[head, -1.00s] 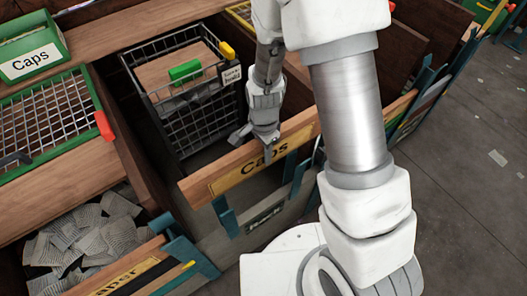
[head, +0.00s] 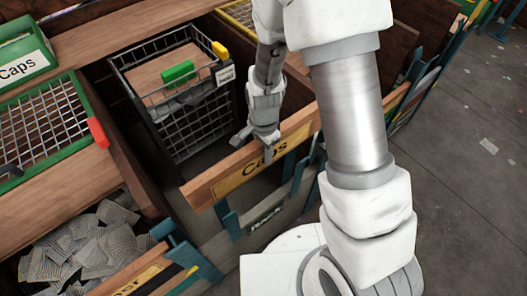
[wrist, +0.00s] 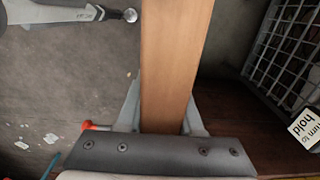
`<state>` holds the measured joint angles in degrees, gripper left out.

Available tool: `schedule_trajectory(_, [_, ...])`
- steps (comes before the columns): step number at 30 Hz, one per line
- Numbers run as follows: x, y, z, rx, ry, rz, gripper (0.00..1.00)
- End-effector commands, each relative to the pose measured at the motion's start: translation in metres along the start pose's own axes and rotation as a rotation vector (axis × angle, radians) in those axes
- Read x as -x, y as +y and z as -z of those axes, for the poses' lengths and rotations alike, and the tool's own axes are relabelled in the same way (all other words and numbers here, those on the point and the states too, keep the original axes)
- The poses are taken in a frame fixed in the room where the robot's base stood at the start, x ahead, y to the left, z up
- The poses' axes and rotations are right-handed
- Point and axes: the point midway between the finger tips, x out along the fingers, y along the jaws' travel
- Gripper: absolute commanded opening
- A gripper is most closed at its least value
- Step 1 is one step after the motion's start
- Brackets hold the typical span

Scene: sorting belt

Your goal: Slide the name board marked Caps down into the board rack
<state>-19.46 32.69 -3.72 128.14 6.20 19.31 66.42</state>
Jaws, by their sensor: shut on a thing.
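The Caps board (head: 212,186) is a long wooden plank with a yellow label reading "Caps". My gripper (head: 258,146) is shut on its upper edge near the middle. In the wrist view the plank (wrist: 175,60) runs between the two fingers (wrist: 162,120). The board rack (head: 265,220) has teal uprights and a grey front panel with a dark label. The board lies along the rack, just above the panel and close to the uprights. I cannot tell whether its lower edge is between them. My arm hides the board's right part.
A black wire basket (head: 190,125) with a green handle stands behind the board. A bin of crumpled grey pieces (head: 75,245) is at lower left, with another yellow-labelled board (head: 135,280) in front. Green trays line the left. Open floor (head: 480,160) lies to the right.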

Motion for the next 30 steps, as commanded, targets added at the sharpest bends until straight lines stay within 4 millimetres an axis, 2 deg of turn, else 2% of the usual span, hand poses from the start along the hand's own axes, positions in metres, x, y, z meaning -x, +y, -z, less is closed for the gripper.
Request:
schedule_trajectory(13, [-0.002, 0.0, 0.001, 0.0, 0.001, 0.001, 0.0])
schedule_trajectory(30, [-0.073, 0.0, 0.001, 0.0, 0.001, 0.001, 0.0])
